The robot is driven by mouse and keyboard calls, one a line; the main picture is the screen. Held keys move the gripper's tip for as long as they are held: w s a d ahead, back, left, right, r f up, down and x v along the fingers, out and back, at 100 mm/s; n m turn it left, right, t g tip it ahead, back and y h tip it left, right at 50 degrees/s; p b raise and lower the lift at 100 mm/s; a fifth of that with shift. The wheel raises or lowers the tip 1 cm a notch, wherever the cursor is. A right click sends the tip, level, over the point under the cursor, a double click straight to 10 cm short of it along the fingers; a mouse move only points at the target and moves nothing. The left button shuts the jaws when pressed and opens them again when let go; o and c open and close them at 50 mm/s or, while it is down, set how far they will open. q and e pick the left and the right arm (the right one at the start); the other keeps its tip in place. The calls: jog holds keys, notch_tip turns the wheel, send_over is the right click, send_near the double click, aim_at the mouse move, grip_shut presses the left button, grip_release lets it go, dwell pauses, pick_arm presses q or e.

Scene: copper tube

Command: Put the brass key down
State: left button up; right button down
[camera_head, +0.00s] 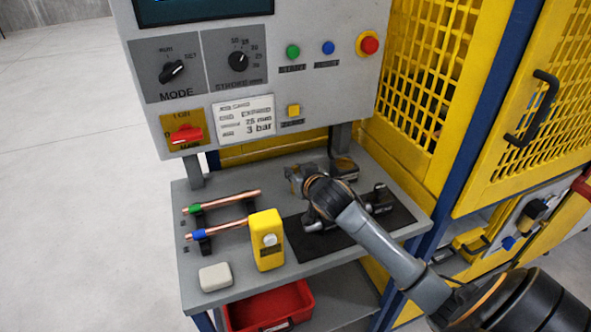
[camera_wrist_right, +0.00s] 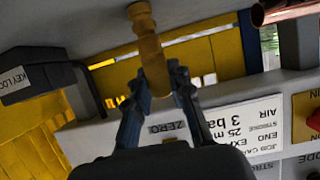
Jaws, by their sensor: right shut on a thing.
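The brass key (camera_wrist_right: 150,48) is held between the two fingers of my right gripper (camera_wrist_right: 158,85) in the right wrist view. It points away from the fingers, towards the grey table surface (camera_wrist_right: 75,25); I cannot tell whether its far end touches it. In the head view my right gripper (camera_head: 294,178) is over the back middle of the grey table (camera_head: 240,287), and the key is too small there to make out clearly. A dark box labelled KEY LOCK (camera_wrist_right: 50,82) is at the left of the wrist view, apart from the key. My left gripper is not in view.
Two copper tubes (camera_head: 235,198) lie on holders at the table's left. A yellow device (camera_head: 266,242) and a pale block (camera_head: 215,277) stand at the front. A black mat (camera_head: 310,243) with tools lies under my arm. The control panel (camera_head: 330,95) rises behind.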

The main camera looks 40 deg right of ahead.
jog(key=c, duration=1.6)
grip_release()
jog(key=shift+f, duration=0.15)
jog(key=o, duration=0.4)
jog(key=shift+s+a+r, duration=0.1)
jog(key=shift+r, duration=0.1)
jog(key=b+v, duration=0.1)
jog(key=v, duration=1)
jog(key=shift+s+r, duration=0.15)
jog(key=shift+s, duration=0.25)
jog(key=shift+a, duration=0.1)
